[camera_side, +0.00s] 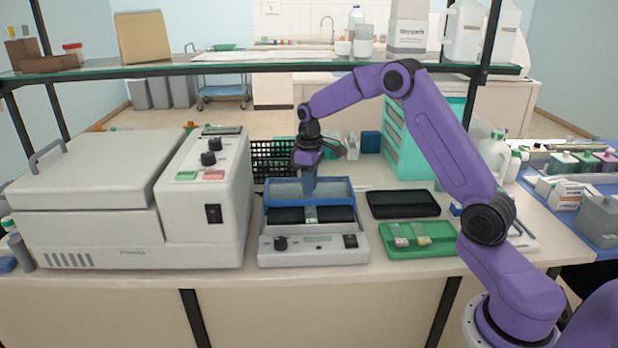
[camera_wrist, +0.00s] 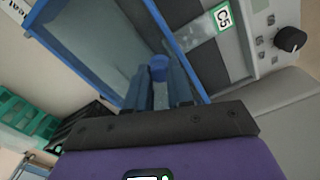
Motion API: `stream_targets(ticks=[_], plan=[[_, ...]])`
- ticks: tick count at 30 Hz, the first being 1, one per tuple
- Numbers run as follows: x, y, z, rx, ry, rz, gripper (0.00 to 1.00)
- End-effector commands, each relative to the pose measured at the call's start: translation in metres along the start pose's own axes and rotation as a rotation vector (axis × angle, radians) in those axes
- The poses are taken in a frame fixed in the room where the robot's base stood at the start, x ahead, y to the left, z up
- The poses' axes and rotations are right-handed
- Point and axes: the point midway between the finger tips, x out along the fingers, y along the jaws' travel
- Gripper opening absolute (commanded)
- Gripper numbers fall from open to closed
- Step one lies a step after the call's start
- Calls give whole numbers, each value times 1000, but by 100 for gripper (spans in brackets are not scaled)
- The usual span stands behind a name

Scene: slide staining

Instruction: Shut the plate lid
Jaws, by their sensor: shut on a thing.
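The plate lid (camera_side: 337,188) is a clear panel in a blue frame on the grey slide-warming plate (camera_side: 313,250). In the side view it stands raised and tilted at the back, above the dark heated surface (camera_side: 285,215). My gripper (camera_side: 309,192) comes down from above at the lid. In the wrist view the lid's blue frame (camera_wrist: 85,63) and panel fill the upper left. My gripper (camera_wrist: 158,82) is shut on the lid's round blue knob (camera_wrist: 158,66). The fingers partly hide the knob. A label marked C5 (camera_wrist: 222,17) lies on the dark surface.
A large white machine (camera_side: 205,205) stands close on the left. A black tray (camera_side: 403,204) and a green tray (camera_side: 419,240) with small items lie to the right. A black basket (camera_side: 272,160) is behind. A glass shelf (camera_side: 270,67) spans above.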

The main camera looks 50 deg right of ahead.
Motion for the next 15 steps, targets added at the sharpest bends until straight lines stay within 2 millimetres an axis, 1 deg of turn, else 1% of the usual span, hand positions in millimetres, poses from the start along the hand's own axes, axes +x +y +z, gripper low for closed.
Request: stream_targets(ticks=[1, 12, 15], plan=[[-1, -9, 2, -5, 1, 0, 0], [-2, -64, 24, -7, 3, 0, 0], [-1, -74, 29, -5, 4, 0, 0]])
